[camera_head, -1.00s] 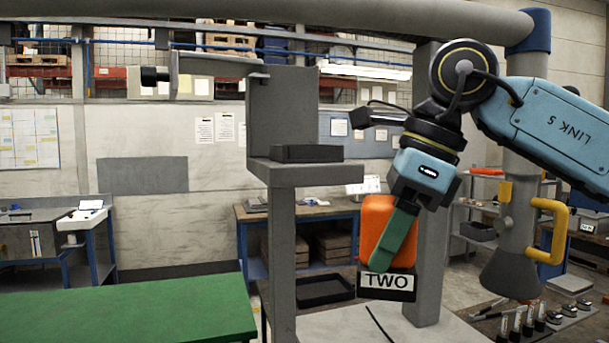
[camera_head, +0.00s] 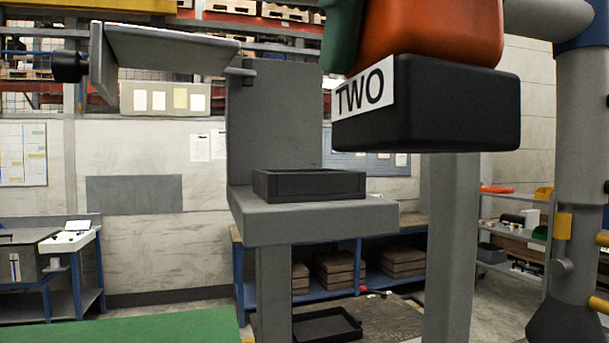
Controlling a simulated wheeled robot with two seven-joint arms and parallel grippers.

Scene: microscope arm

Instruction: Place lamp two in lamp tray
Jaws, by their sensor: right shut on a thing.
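Lamp two is an orange body (camera_head: 430,32) on a black block (camera_head: 450,105) with a white "TWO" label. It hangs large and close at the upper right of the head view, slightly tilted. My right gripper (camera_head: 342,35) shows only as a green finger against the orange part's left side; it is shut on the lamp, and the rest is out of frame. A shallow black tray (camera_head: 308,185) sits on the grey stand's ledge, below and left of the lamp and apart from it. No label shows on this tray. My left gripper is not in view.
The grey stand (camera_head: 275,120) has an upright back plate and an arm reaching left. A second black tray (camera_head: 325,326) lies low beneath the ledge. A grey post (camera_head: 450,240) stands below the lamp. A green surface (camera_head: 170,328) is at lower left.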

